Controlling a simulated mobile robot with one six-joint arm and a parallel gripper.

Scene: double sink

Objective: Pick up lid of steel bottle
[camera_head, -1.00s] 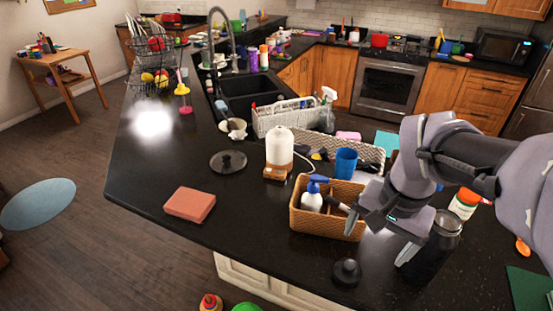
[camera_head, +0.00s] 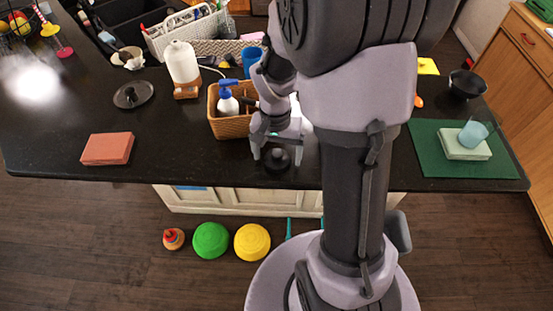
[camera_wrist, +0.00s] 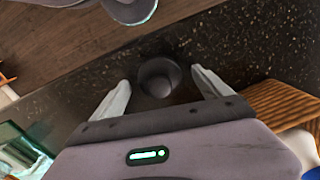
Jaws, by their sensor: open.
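The lid (camera_head: 278,159) is a small black round cap with a raised knob, lying on the dark counter close to its front edge. My gripper (camera_head: 278,153) points down over it, jaws open, with one finger on each side. In the wrist view the lid (camera_wrist: 158,78) sits between the two open fingertips of my gripper (camera_wrist: 160,78), with a gap on both sides. I cannot tell how far the fingertips are above the counter. The steel bottle is not visible now; my arm covers that part of the counter.
A wicker basket (camera_head: 229,127) with a blue-topped pump bottle (camera_head: 228,101) stands just behind my gripper. A terracotta block (camera_head: 107,149) and a dark pan lid (camera_head: 133,95) lie left. A green mat (camera_head: 430,150) is at right. The counter left of the lid is clear.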

